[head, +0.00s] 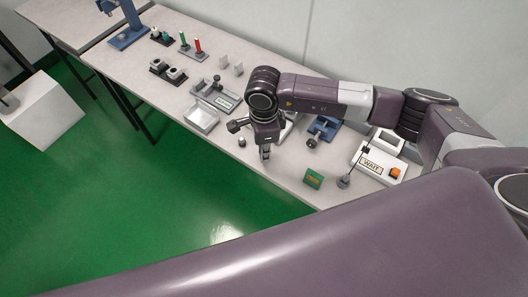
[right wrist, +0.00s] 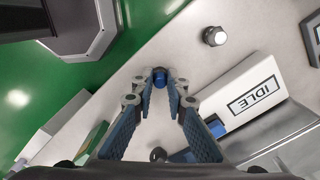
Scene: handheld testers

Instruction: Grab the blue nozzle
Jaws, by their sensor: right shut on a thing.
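The blue nozzle (right wrist: 160,78) is a small, dark-tipped blue piece between my right fingertips in the right wrist view. My right gripper (right wrist: 160,84) is shut on it, one finger on each side, over the pale bench top. In the head view my right gripper (head: 265,153) points down near the front edge of the bench, and the nozzle cannot be made out there. My left gripper is not in view.
On the bench (head: 225,165), a white box labelled IDLE (right wrist: 255,95) is close to the right fingers. A small round piece (head: 242,141) stands left of the gripper. A green block (head: 314,178) and a WAIT box (head: 372,164) are to the right, a blue fixture (head: 323,128) behind.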

